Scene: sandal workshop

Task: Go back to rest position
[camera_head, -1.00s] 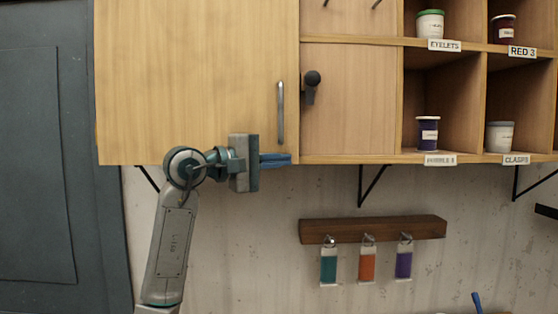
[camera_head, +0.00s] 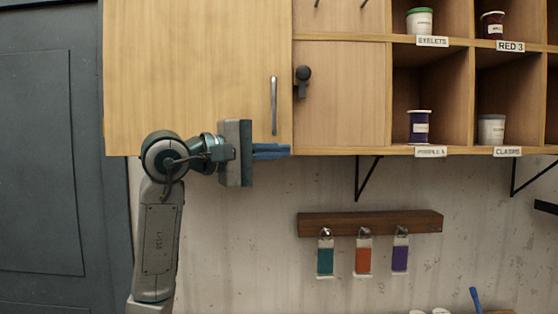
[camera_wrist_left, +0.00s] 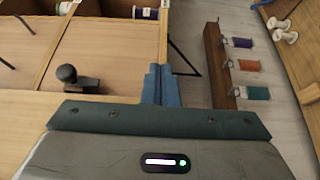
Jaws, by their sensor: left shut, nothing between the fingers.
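In the left wrist view my left gripper (camera_wrist_left: 160,85) also shows shut, with nothing between the fingers. A dark knob (camera_head: 302,75) sits on the panel to the right of the door; it also shows in the left wrist view (camera_wrist_left: 68,75). My right gripper is in neither view.
Below, a wooden rack (camera_head: 370,222) carries teal, orange and purple tags. A dark door (camera_head: 40,160) stands at the left.

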